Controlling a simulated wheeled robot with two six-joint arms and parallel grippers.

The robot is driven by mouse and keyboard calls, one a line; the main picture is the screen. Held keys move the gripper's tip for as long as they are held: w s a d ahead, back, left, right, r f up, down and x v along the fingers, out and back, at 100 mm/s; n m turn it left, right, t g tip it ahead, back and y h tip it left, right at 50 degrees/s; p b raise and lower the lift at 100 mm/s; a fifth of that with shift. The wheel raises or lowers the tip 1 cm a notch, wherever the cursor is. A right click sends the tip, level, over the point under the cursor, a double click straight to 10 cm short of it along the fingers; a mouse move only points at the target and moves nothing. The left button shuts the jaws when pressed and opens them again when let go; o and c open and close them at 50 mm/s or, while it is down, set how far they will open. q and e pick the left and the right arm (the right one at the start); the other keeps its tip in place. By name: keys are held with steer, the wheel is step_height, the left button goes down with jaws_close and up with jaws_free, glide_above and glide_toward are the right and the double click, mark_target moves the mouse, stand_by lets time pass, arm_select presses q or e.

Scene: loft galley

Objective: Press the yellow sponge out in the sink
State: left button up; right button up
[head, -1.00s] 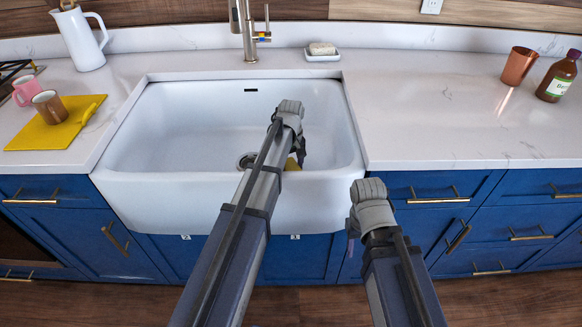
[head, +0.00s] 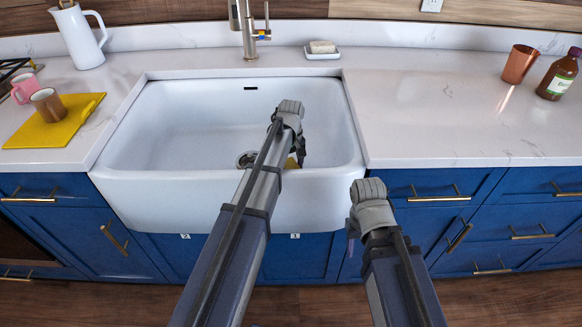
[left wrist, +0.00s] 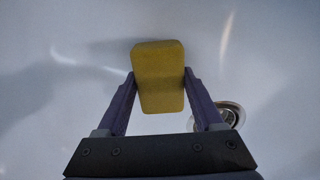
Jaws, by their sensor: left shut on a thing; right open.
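The yellow sponge (left wrist: 158,78) is between the two fingers of my left gripper (left wrist: 160,88) in the left wrist view, and the fingers are shut on its sides. In the head view only a bit of the sponge (head: 291,164) shows beside my left gripper (head: 298,150), which is inside the white sink (head: 180,125). The arm hides most of it. The drain (left wrist: 230,114) lies to the right of the sponge in the left wrist view. I cannot tell whether the sponge touches the sink floor. My right gripper (head: 354,238) is open in front of the cabinets, its fingers mostly hidden.
A tap (head: 248,30) stands behind the sink, with a soap dish (head: 322,55) to its right. A yellow board (head: 42,132) with two mugs and a white jug (head: 77,38) are at left. A copper cup (head: 519,65) and brown bottle (head: 557,76) stand at right.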

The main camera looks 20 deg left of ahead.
arm_select(q)
steer(key=shift+s+f+b, duration=0.1)
steer(key=shift+f+b, duration=0.45)
stand_by(2.4)
step_height(320, 180, up, 10)
steer(key=p, duration=1)
steer(key=shift+f, duration=0.2)
stand_by(0.6)
step_height(320, 180, down, 8)
steer(key=b, duration=0.8)
steer(key=shift+f+b, duration=0.25)
steer(key=shift+b, duration=0.1)
steer(key=shift+f+b, duration=0.55)
steer(key=shift+b, duration=0.05)
stand_by(0.7)
